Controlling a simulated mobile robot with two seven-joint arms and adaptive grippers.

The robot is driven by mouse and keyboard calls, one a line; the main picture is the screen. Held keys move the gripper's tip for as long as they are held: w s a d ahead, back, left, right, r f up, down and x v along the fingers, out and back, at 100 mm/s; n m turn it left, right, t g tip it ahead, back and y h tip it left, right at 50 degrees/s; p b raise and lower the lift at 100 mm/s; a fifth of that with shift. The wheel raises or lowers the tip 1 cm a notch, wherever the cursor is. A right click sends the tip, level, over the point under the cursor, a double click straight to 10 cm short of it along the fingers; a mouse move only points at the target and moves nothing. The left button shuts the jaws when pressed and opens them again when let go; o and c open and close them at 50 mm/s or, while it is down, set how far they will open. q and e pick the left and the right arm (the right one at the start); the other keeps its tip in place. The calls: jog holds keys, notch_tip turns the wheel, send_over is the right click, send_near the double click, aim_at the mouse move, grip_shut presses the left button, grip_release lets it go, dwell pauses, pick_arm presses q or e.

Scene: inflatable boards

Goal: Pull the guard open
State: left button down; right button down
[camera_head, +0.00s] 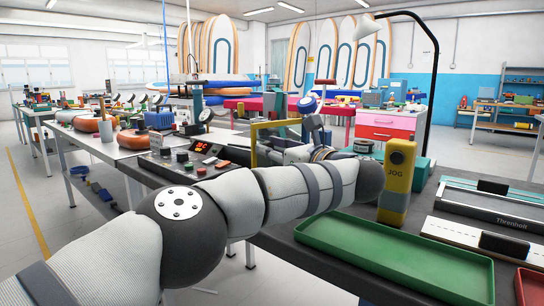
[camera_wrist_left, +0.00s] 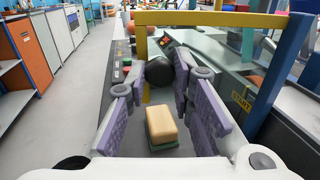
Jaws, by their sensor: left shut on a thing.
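The guard (camera_head: 254,142) is a yellow frame standing upright on the machine in the head view. In the left wrist view its yellow top bar (camera_wrist_left: 225,19) runs across the top, and a yellow post drops on the left. A round black knob (camera_wrist_left: 159,71) sits by that post. My left gripper (camera_wrist_left: 160,88) has its purple-padded fingers on either side of the knob and is shut on it. In the head view the gripper (camera_head: 270,152) is beside the guard, partly hidden by my arm. My right gripper is not in view.
A cream and green block (camera_wrist_left: 162,127) lies below my left fingers. A blue post (camera_wrist_left: 288,72) stands at the right. In the head view, a red-lit control panel (camera_head: 203,148) is left of the guard; a yellow JOG pendant (camera_head: 397,180) and green tray (camera_head: 400,262) are at the right.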

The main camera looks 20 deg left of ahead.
pick_arm(q)
jog(key=shift+d, duration=0.1)
dwell(0.4)
jog(key=c, duration=1.4)
grip_release()
jog(key=v, duration=1.2)
